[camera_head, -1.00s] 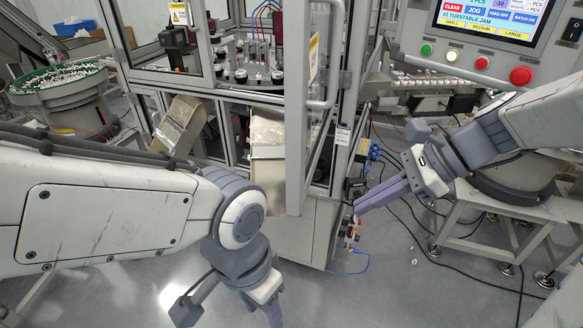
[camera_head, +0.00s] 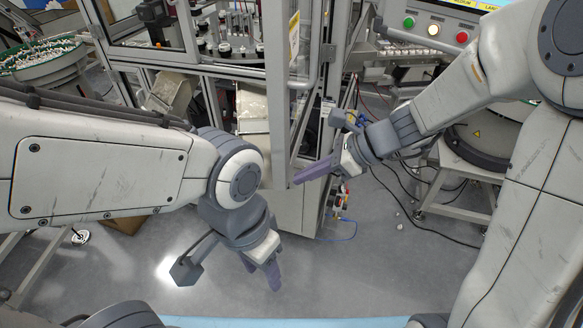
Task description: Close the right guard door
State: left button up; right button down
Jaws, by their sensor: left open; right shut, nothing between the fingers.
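The right guard door (camera_head: 278,110) stands open, swung out toward me and seen nearly edge-on. Its pale upright frame runs down the middle of the head view, with a grey bar handle (camera_head: 325,60) on its right side. My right gripper (camera_head: 298,180) is shut and empty, pointing left. Its purple fingertips are at the lower end of the door frame, on its right side; I cannot tell whether they touch it. My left gripper (camera_head: 263,274) hangs open and empty at lower centre, below the door and apart from it.
The machine's turntable (camera_head: 230,45) sits inside the cell behind the door. A control panel with buttons (camera_head: 433,30) is at upper right. A bowl feeder (camera_head: 40,62) stands at upper left. Cables (camera_head: 440,228) lie on the floor at right. The floor at bottom centre is clear.

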jog(key=shift+w+a, duration=0.1)
jog(key=shift+a, duration=0.4)
